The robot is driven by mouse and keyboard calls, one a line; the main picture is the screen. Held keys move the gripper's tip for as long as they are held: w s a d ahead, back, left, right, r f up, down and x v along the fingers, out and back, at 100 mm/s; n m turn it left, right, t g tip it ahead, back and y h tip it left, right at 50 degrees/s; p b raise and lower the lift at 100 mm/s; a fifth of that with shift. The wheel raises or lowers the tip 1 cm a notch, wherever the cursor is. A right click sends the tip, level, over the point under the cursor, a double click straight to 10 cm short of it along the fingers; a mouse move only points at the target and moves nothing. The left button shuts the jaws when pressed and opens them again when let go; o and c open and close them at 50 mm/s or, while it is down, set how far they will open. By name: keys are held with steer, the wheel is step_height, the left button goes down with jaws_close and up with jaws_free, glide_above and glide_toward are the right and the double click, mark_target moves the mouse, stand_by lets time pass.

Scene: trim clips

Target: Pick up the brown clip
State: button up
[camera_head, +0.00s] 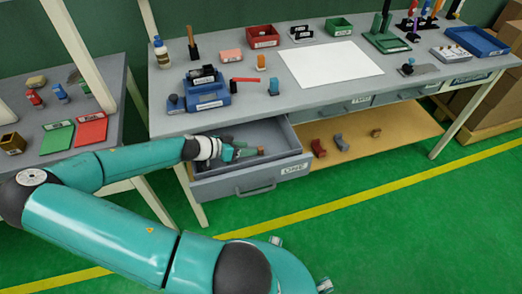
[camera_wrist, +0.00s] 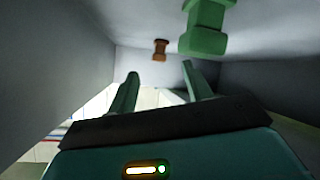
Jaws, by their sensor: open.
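The brown clip (camera_wrist: 160,49) lies inside the open drawer, ahead of my fingertips in the wrist view and roughly in line with the gap between them. A small reddish-brown spot (camera_head: 261,151) in the drawer in the head view looks like the same clip. A larger green clip (camera_wrist: 206,28) is nearer, at upper right in the wrist view. My gripper (camera_wrist: 160,70) is open, with nothing between its fingers and a gap to the brown clip. In the head view my gripper (camera_head: 236,153) reaches into the drawer from the left.
Grey walls of the drawer (camera_head: 283,172) stand close around my gripper. The workbench (camera_head: 225,120) is above and behind, with bins, a blue box and a white sheet. Dark red pieces (camera_head: 318,148) and a brown block (camera_head: 376,133) lie on the lower shelf (camera_head: 400,140).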

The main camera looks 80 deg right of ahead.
mark_target(258, 148)
steer(key=x, duration=0.5)
jaws_close()
